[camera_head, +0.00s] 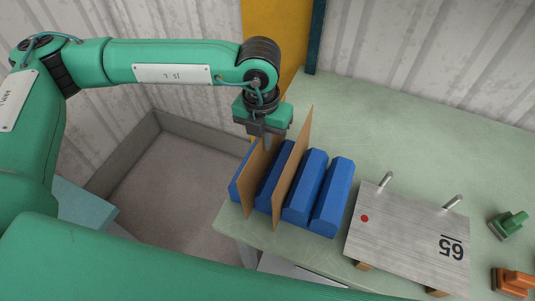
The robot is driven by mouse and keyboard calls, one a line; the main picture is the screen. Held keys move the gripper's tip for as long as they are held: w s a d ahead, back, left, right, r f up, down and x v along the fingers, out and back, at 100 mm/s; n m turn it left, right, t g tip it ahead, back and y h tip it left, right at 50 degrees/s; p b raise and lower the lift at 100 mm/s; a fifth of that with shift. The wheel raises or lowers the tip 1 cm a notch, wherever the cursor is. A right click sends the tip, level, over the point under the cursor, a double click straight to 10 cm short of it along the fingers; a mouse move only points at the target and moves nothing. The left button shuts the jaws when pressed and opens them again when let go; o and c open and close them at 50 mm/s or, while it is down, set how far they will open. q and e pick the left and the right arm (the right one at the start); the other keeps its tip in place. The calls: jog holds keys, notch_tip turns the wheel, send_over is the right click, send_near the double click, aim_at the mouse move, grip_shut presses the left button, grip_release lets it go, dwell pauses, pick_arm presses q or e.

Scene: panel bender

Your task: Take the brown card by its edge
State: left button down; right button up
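Two thin brown cards stand upright in slots between blue blocks on the pale green table: the left brown card (249,186) and the taller-looking right brown card (292,165). The blue blocks (331,197) lie side by side in a row. My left gripper (264,140) points down over the far upper end of the left card, with the right card just to its right. A dark finger covers part of the left card's top edge. I cannot tell whether the fingers are apart or touch the card. My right gripper is not in view.
A grey metal plate (408,235) marked 65, with two pegs and a red dot, lies right of the blocks. A green clamp (508,224) and an orange clamp (514,282) sit at the far right. The table (415,140) is clear behind the blocks.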

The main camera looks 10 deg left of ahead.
pick_arm(q)
jog(key=shift+r+p, duration=1.3)
jog(key=shift+r, duration=3.75)
